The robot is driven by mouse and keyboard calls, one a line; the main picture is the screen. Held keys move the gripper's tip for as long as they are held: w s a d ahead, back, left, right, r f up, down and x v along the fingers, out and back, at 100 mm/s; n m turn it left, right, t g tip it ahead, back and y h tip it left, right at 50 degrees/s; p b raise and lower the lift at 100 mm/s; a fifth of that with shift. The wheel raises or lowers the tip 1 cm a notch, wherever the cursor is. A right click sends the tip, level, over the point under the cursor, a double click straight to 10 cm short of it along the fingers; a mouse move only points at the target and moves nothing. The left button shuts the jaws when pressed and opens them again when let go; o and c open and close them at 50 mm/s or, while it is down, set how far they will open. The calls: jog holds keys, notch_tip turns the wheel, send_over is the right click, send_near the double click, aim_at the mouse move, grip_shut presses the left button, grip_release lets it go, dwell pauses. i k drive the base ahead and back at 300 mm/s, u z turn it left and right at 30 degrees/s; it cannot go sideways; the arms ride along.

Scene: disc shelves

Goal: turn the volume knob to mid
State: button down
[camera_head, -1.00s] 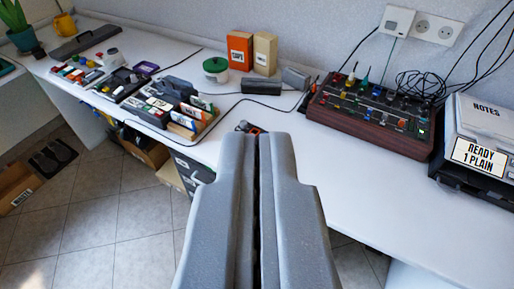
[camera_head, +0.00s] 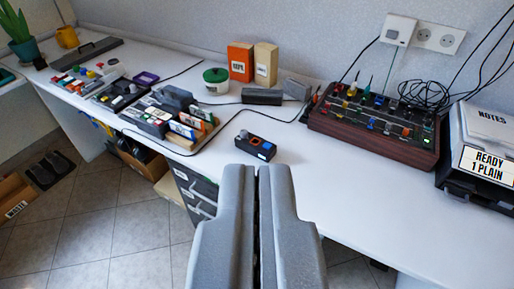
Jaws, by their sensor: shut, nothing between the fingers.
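A small black box (camera_head: 257,147) lies on the white desk just beyond my fingertips. It has a round grey knob (camera_head: 243,135) at its left end, an orange-red patch on top and a small blue display on its near side. I cannot read the display or tell whether this knob is the volume knob. My gripper (camera_head: 258,170) is shut and empty, its two grey fingers together in the lower middle of the view. The fingertips appear below the box in the picture, apart from it.
A wooden-cased panel (camera_head: 370,133) with several coloured knobs stands at the right, beside a printer (camera_head: 482,150). A card tray (camera_head: 195,138) and more devices fill the left of the desk (camera_head: 310,185). A green-lidded pot (camera_head: 216,80) and two boxes stand behind.

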aim_at(243, 133)
jog(key=z, duration=0.3)
jog(key=i, duration=1.05)
jog(key=u, duration=0.5)
